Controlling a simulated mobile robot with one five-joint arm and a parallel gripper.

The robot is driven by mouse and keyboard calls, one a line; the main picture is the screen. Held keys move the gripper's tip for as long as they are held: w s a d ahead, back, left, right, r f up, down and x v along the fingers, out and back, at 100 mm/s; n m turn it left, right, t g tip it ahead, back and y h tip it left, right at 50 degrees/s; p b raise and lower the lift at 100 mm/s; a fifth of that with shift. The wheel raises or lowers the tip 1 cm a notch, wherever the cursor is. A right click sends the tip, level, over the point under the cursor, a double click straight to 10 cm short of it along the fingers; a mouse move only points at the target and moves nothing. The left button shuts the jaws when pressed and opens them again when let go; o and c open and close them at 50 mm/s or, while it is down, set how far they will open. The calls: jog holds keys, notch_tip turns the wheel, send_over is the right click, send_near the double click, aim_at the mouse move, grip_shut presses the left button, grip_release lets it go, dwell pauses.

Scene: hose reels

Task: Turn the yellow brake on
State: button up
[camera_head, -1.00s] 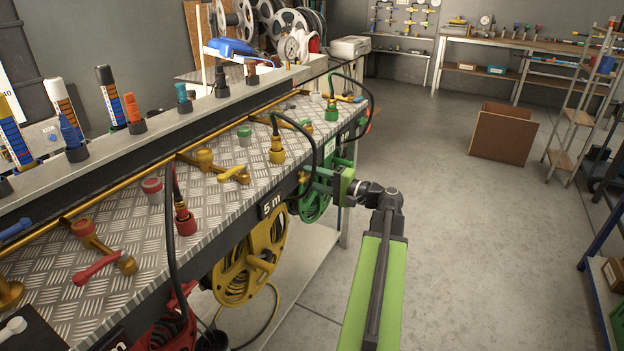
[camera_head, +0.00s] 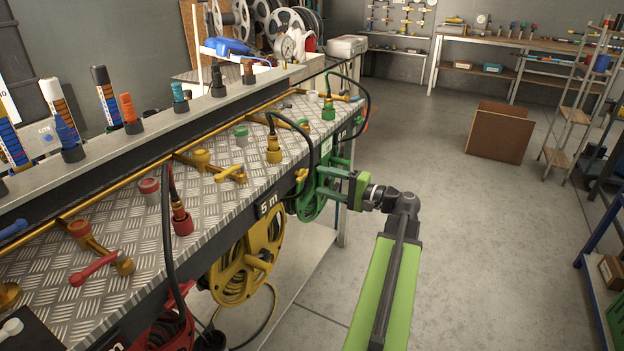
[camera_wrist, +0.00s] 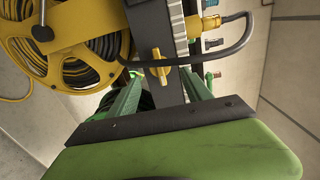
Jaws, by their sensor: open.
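The yellow brake (camera_wrist: 158,68) is a small T-shaped yellow knob on the dark front edge of the bench, right of the yellow reel (camera_wrist: 118,46) in the wrist view. In the head view a small yellow piece (camera_head: 301,175) right of the "5 m" sign seems to be this knob. My green gripper (camera_wrist: 160,82) is open, with one finger on each side of the knob in the wrist view. I cannot tell if the knob is within the fingers' reach. In the head view my gripper (camera_head: 325,182) is at the bench front, above and right of the yellow reel (camera_head: 232,275).
A green reel (camera_head: 312,203) hangs just behind my gripper. A black hose (camera_head: 314,150) loops close by, from the yellow coupling (camera_head: 273,150). Valves and couplings stand on the tread-plate bench top (camera_head: 215,205). The floor to the right is open, with a brown box (camera_head: 498,132) farther back.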

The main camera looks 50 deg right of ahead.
jog(key=v, duration=1.2)
jog(key=shift+s+f, duration=0.1)
